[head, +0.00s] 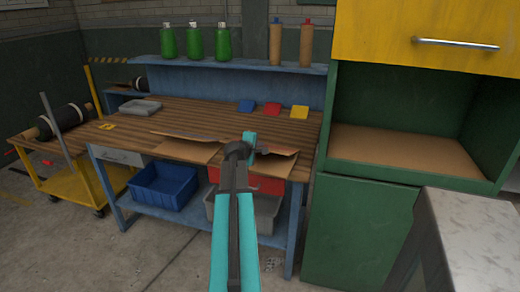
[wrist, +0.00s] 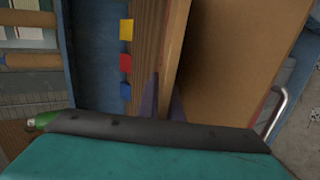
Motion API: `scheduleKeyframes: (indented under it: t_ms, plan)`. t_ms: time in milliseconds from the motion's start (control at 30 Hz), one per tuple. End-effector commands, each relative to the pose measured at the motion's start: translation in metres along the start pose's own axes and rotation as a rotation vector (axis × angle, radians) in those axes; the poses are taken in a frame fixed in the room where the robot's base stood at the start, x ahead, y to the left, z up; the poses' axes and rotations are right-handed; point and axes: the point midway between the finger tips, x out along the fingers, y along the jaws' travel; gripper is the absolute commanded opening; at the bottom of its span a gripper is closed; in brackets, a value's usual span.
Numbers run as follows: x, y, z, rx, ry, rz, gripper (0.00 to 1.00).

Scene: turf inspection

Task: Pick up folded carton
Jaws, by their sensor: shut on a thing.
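The folded carton (head: 275,165) is brown cardboard at the front edge of the workbench in the head view, partly hidden behind my arm. More brown cardboard (head: 188,150) shows left of my arm; I cannot tell whether it is the same piece. In the wrist view, the carton (wrist: 230,55) fills the upper right as a broad panel with a narrower strip along its left side. My gripper (wrist: 165,103) is shut on the carton, its dark fingers at the panel's left edge. In the head view, my gripper (head: 251,146) is at the carton, its fingertips hidden.
The wooden workbench (head: 130,122) carries a grey tray (head: 140,106) and blue, red and yellow pieces (head: 272,108). Bottles stand on the shelf (head: 150,63) above. A green cabinet (head: 355,225) rises close on the right. A blue bin (head: 163,187) sits below; a yellow cart (head: 75,185) stands left.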

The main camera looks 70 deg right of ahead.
Motion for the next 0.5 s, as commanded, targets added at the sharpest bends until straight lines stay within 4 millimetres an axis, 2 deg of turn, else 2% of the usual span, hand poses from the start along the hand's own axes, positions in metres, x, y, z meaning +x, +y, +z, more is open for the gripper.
scheduleKeyframes:
  t_ms: [300,500]
  plan:
    - [-0.013,0.027,0.000,0.002,0.001,0.003,0.00]
    - [-0.032,0.017,0.005,0.000,0.000,0.002,0.00]
